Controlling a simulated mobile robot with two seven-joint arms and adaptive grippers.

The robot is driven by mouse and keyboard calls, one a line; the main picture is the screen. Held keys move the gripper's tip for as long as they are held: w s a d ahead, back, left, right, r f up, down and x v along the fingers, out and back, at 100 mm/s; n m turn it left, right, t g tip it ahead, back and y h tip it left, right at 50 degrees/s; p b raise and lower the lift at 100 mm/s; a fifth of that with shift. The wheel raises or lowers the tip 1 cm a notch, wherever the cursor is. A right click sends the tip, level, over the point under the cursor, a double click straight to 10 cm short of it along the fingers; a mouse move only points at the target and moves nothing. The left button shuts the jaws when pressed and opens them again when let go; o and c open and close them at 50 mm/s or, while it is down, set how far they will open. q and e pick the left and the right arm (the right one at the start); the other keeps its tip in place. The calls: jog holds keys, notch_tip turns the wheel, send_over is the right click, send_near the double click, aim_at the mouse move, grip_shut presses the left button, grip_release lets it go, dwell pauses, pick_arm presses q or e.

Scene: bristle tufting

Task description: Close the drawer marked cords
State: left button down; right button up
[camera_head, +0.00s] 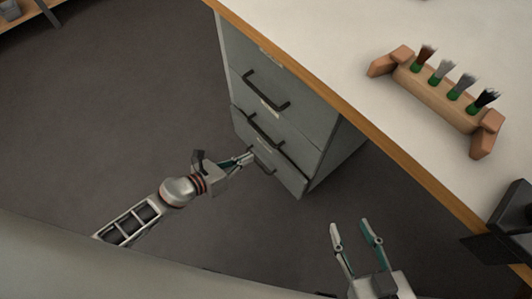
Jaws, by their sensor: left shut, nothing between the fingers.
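A grey drawer cabinet (232,65) stands under the worktop, with several stacked drawers, dark bar handles and small pale labels. The labels are too small to read, so I cannot tell which drawer is marked cords. The upper handle (267,91), the middle handle (264,131) and a lower handle (263,164) show on the fronts. The lower fronts seem close to flush; I cannot tell if one is slightly out. My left gripper (250,158) is shut and empty, its fingertips at the lower drawer front beside the lower handle. My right gripper (350,225) is open and empty, in front of the cabinet.
The pale worktop (330,45) with a wooden edge overhangs the cabinet. On it stands a wooden holder (437,97) with several bristle tufts. A black object (512,215) is at the right edge. The dark floor (120,110) at left is clear.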

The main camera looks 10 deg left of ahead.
pick_arm(q)
notch_tip(320, 180, down, 4)
jog(key=s+a+m+g, duration=0.1)
jog(key=s+a+m, duration=0.1)
jog(key=s+m, duration=0.1)
jog(key=b, duration=0.4)
send_near(272, 152)
jog(key=shift+m+y, duration=0.3)
jog(key=shift+y, duration=0.1)
jog(key=x, duration=0.6)
jog(key=shift+s+d+f, duration=0.1)
jog(key=shift+s+f, duration=0.05)
jog(key=shift+s, duration=0.1)
jog(key=shift+w+d, duration=0.2)
jog(key=shift+w, duration=0.05)
pick_arm(e)
jog(key=a+m, duration=0.2)
jog(key=a, duration=0.1)
jog(key=a+m+y, duration=0.1)
jog(key=shift+a+r+t, duration=0.25)
jog(key=shift+r+t, duration=0.05)
jog(key=shift+r, duration=0.1)
